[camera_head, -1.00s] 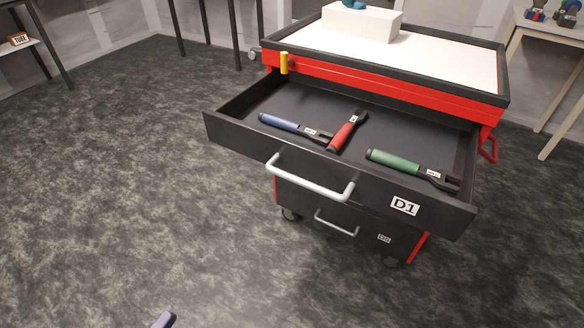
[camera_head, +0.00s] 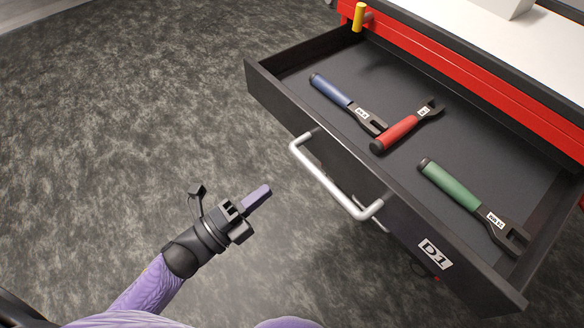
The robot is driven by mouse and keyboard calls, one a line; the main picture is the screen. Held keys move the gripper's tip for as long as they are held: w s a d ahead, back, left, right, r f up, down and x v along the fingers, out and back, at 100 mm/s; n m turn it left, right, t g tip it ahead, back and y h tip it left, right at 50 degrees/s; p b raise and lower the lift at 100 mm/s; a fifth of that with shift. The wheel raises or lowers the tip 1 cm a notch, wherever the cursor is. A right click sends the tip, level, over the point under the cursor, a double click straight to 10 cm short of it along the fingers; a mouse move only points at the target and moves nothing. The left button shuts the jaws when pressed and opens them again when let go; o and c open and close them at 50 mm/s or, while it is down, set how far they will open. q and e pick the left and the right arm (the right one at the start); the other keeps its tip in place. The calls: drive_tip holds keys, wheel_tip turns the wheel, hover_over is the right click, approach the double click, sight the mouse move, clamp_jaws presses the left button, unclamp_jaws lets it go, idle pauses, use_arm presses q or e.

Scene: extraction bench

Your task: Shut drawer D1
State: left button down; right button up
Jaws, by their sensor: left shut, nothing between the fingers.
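Drawer D1 (camera_head: 400,205) is pulled out of the red tool cart (camera_head: 480,70). Its dark front bears a white D1 label (camera_head: 435,254) and a silver bar handle (camera_head: 330,185). Inside lie a blue-handled tool (camera_head: 335,92), a red-handled tool (camera_head: 398,132) and a green-handled tool (camera_head: 450,186). My left gripper (camera_head: 262,192) is shut and empty, in front of the drawer and to the left of the handle, apart from it in the picture. My right gripper is not in view.
A yellow part (camera_head: 358,17) stands at the cart's top left corner. The cart's white top (camera_head: 540,40) carries a white block (camera_head: 505,5). A lower drawer handle (camera_head: 372,217) partly shows beneath D1. The grey floor (camera_head: 140,110) to the left is clear.

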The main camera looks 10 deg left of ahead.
use_arm(q)
drive_tip(key=x, duration=0.6)
drive_tip(key=shift+w+d+b, duration=0.25)
drive_tip(key=shift+d+b, duration=0.05)
drive_tip(key=shift+b, duration=0.1)
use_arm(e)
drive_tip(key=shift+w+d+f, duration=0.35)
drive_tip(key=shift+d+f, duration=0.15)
use_arm(q)
drive_tip(key=shift+w, duration=0.1)
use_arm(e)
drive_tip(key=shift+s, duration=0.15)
